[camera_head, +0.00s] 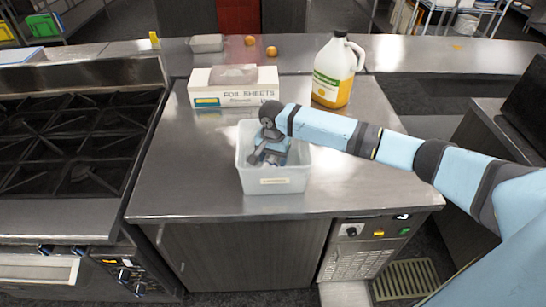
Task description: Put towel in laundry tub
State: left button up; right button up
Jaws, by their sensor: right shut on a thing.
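The laundry tub is a whitish, translucent plastic bin (275,183) with a label on its front, standing on the steel counter. My right arm reaches in from the right, and my right gripper (268,155) points down inside the tub. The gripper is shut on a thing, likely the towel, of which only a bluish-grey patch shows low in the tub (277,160). The tub walls and my wrist hide most of it. My left gripper is out of view.
A foil sheets box (235,88) and a jug of yellow liquid (335,72) stand behind the tub. A stove (75,140) is at the left. Two orange round items (271,52) and a small metal pan (206,43) lie farther back. The counter (190,180) left of the tub is clear.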

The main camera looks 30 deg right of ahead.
aim_at(273, 157)
jog(key=shift+f+p, duration=0.3)
jog(key=shift+f, duration=0.3)
jog(key=o, duration=1)
jog(key=shift+r+b, duration=0.3)
notch_tip(273, 157, up, 13)
jog(key=shift+f+b, duration=0.15)
jog(key=shift+b, duration=0.2)
